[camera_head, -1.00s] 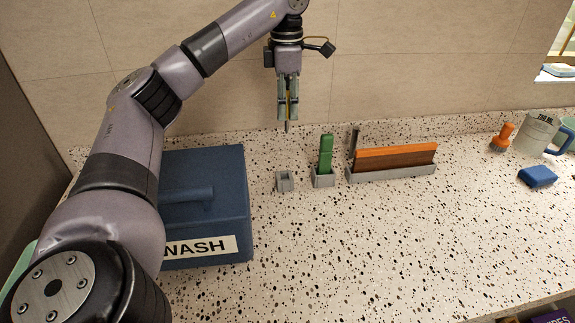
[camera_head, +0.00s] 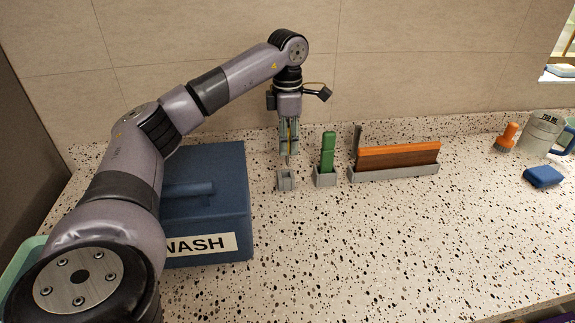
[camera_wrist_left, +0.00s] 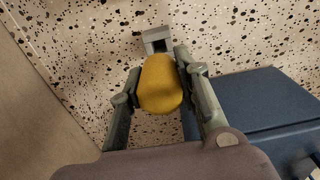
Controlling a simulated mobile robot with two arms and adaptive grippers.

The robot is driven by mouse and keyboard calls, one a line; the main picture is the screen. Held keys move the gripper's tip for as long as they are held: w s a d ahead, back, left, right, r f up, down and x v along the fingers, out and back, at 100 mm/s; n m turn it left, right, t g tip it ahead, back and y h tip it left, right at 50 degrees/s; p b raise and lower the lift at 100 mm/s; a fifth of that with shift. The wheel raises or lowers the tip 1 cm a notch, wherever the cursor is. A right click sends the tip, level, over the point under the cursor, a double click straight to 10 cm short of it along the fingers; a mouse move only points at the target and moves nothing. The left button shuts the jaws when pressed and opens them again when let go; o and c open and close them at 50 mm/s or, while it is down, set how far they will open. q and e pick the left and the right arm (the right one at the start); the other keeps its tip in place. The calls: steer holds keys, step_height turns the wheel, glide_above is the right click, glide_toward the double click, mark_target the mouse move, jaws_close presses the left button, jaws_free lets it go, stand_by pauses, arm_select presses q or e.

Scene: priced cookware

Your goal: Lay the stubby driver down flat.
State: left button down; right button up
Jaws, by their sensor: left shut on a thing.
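The stubby driver has a rounded yellow handle (camera_wrist_left: 160,84), seen end-on in the left wrist view. My left gripper (camera_head: 289,146) is shut on the handle, one finger on each side. In the head view the driver's thin shaft (camera_head: 289,160) points down below the fingertips, upright or nearly so. It is just above a small grey holder (camera_head: 286,180) on the counter. This holder also shows beyond the handle in the left wrist view (camera_wrist_left: 156,37). Whether the tip touches or enters the holder cannot be told. My right gripper is out of view.
A blue box (camera_head: 225,215) marked WASH stands left of the holder. Right of it are a green block in a grey holder (camera_head: 325,178) and orange and brown boards in a grey rack (camera_head: 400,172). The speckled counter (camera_head: 390,240) in front is clear.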

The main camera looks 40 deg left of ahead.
mark_target(287, 165)
arm_select(q)
step_height(287, 165, down, 3)
steer(key=shift+s+r, duration=0.1)
steer(key=shift+r, duration=0.05)
steer(key=shift+f, duration=0.3)
step_height(287, 165, down, 3)
steer(key=shift+f+p, duration=0.1)
steer(key=shift+p, duration=0.55)
steer(key=shift+f, duration=0.35)
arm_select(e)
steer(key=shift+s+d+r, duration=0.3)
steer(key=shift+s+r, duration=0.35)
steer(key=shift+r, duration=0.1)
arm_select(q)
steer(key=shift+f, duration=0.1)
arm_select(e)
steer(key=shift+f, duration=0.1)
arm_select(q)
steer(key=shift+f, duration=0.15)
steer(key=c, duration=1.2)
jaws_free()
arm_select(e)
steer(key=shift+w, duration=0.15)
